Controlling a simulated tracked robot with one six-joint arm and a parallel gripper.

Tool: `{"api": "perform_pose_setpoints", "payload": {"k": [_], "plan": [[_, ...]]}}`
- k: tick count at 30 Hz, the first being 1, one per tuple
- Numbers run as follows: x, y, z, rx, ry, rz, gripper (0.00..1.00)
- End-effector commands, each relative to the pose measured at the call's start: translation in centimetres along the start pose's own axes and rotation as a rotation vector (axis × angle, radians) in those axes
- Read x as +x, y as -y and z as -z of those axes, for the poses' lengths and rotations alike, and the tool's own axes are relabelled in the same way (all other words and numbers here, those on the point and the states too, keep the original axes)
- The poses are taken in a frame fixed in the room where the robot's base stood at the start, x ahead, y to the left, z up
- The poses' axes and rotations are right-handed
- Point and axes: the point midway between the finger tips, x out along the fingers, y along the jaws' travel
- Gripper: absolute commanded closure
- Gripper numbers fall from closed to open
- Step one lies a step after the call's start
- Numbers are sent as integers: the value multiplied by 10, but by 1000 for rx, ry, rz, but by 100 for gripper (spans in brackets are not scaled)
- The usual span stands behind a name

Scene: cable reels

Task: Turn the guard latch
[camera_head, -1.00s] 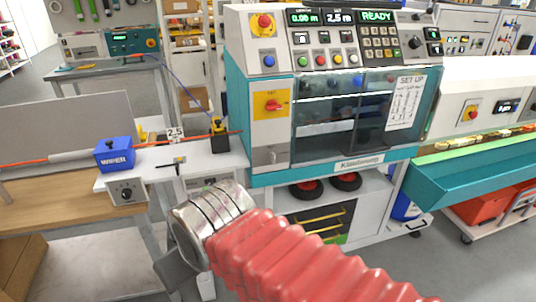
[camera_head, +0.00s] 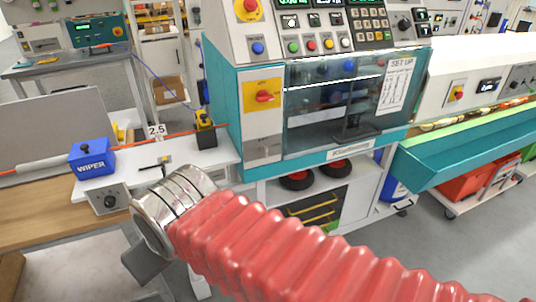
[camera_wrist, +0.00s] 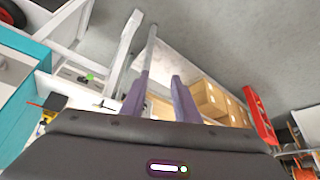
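The teal and grey machine (camera_head: 222,95) stands in the middle of the head view. A red rotary handle (camera_head: 264,96) sits on a yellow plate (camera_head: 262,85) at the left of its dark clear guard (camera_head: 335,110). A small grey fitting (camera_head: 265,150) shows lower on the same panel. I cannot tell which of the two is the guard latch. In the wrist view my gripper (camera_wrist: 158,88) shows two purple fingers set apart with nothing between them. In the head view my red bellows arm and metal cuff hide most of it. It is low and left of the handle, not touching it.
A white bench with a blue wiper block (camera_head: 92,160) and a black-and-yellow device (camera_head: 204,128) stands left of the machine. A teal trough (camera_head: 465,150) juts out at the right. Cardboard boxes (camera_wrist: 208,98) show in the wrist view. Grey floor lies open in front.

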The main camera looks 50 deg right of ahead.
Motion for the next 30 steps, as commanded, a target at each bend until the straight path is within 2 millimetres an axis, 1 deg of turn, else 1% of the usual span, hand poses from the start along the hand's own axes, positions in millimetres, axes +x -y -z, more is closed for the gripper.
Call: {"api": "perform_pose_setpoints", "payload": {"k": [2, 5, 8, 11, 15, 19, 24, 25, 27, 30], "plan": [[3, -4, 3, 7, -6, -10, 72], [11, -13, 14, 21, -28, -35, 72], [24, -34, 29, 45, -66, -81, 72], [40, -65, 48, 74, -117, -140, 72], [62, -114, 71, 104, -195, -225, 72], [79, -160, 86, 120, -264, -294, 72], [99, -217, 94, 134, -349, -363, 72], [102, -226, 94, 134, -363, -367, 72], [108, -251, 94, 140, -400, -405, 72], [117, -279, 91, 141, -450, -430, 72]]}}
